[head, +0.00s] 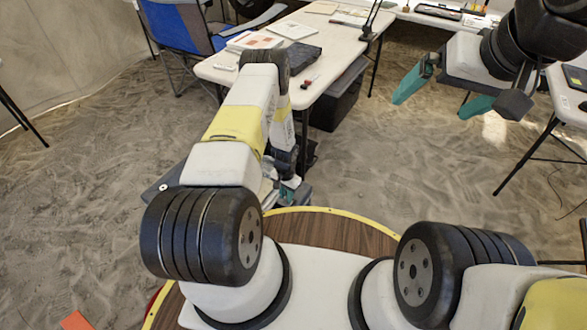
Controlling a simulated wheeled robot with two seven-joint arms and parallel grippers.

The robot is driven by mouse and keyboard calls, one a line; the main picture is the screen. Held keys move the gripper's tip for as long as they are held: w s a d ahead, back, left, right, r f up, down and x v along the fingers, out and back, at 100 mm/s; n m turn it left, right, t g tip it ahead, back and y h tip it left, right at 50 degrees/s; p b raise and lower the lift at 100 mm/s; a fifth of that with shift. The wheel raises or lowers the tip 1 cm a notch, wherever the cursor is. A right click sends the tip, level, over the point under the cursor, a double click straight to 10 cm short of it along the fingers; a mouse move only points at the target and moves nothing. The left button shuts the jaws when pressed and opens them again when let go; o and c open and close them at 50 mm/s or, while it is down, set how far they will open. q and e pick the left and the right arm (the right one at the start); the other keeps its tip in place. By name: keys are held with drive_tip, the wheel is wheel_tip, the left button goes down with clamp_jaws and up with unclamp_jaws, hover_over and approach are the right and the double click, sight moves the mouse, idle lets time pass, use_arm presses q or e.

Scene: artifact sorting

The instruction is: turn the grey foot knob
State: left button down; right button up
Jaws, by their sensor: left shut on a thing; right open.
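My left gripper (289,190) reaches down low, just beyond the yellow rim of my base. Its teal fingers show only in part behind my arm. It is shut on what appears to be the grey foot knob, which the fingers and arm hide almost wholly; I cannot tell how far it is turned. My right gripper (436,98) is at the upper right, its teal fingers wide apart, empty and above the sandy floor.
A white table (335,60) with papers, a dark tablet (291,56) and small tools stands ahead. A black bin (340,95) is under it. A blue chair (190,30) stands at the left. Another table (567,95) is at the right. Open sand lies between.

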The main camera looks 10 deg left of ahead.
use_arm(q)
drive_tip(key=shift+n, duration=1.2)
drive_tip(key=shift+w, duration=0.1)
drive_tip(key=c, duration=1.3)
unclamp_jaws()
drive_tip(key=shift+o, duration=0.2)
drive_tip(key=shift+r, duration=3.9)
